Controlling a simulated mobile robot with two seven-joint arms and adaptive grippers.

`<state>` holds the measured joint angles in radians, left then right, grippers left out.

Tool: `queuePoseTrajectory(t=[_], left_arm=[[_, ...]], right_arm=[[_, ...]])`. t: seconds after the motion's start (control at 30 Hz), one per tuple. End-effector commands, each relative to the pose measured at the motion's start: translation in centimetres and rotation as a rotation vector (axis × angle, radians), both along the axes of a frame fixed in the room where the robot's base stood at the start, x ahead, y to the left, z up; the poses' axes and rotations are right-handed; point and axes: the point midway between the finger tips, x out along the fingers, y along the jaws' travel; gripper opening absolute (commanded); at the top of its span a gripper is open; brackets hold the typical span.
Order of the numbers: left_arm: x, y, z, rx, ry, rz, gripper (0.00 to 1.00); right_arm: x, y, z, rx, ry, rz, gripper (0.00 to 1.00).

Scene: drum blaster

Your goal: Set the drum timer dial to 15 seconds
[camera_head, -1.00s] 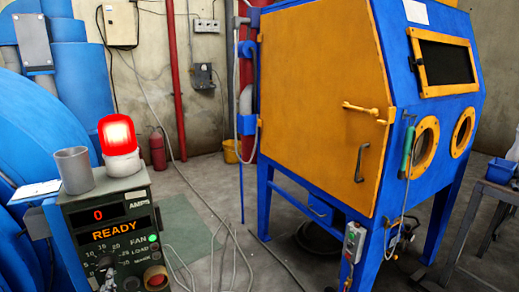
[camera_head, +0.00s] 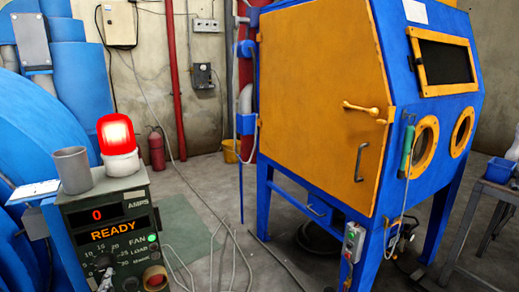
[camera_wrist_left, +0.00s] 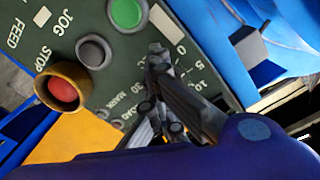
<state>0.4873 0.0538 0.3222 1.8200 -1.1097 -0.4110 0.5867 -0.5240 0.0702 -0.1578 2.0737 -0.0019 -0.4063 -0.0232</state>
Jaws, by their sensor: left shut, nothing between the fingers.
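The control box (camera_head: 150,192) stands at the lower left in the head view. Its front has a display reading 0, a READY display (camera_head: 113,231) and a timer dial (camera_head: 103,262) ringed by numbers, including 10, 15, 20 and 25. The dial's pointer setting is too small to read. My left gripper (camera_head: 106,281) is at the bottom edge, just below the dial. In the left wrist view, the gripper (camera_wrist_left: 156,50) is shut and empty over the panel, beside a scale marked 0, 5, 10. It hides the dial there. My right gripper is out of view.
A lit red beacon (camera_head: 118,140) and a grey cup (camera_head: 72,170) stand on the box. A green button (camera_wrist_left: 126,12) and a ringed red stop button (camera_wrist_left: 62,88) stick out near the gripper. A large orange-and-blue cabinet (camera_head: 315,110) stands to the right.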

Motion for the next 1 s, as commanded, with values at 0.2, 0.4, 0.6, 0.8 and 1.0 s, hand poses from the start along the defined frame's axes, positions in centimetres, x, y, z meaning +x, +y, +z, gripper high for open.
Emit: queuePoseTrajectory(t=[0.2, 0.4, 0.6, 0.8, 1.0], left_arm=[[-0.1, 0.8, 0.8, 0.004, -0.011, 0.002, 0.0], [-0.4, 1.4, 1.4, 0.007, -0.011, 0.006, 0.0], [-0.6, 1.8, 1.9, 0.008, -0.013, 0.007, 0.0], [-0.7, 1.9, 2.1, 0.008, -0.014, 0.008, 0.0], [-0.7, 1.7, 2.0, 0.006, -0.011, 0.003, 0.0]], right_arm=[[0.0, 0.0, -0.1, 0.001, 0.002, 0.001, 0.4], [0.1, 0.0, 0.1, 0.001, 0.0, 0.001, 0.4], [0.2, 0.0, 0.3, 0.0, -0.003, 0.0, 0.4], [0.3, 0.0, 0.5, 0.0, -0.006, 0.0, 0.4], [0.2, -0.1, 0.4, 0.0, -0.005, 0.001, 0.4]])
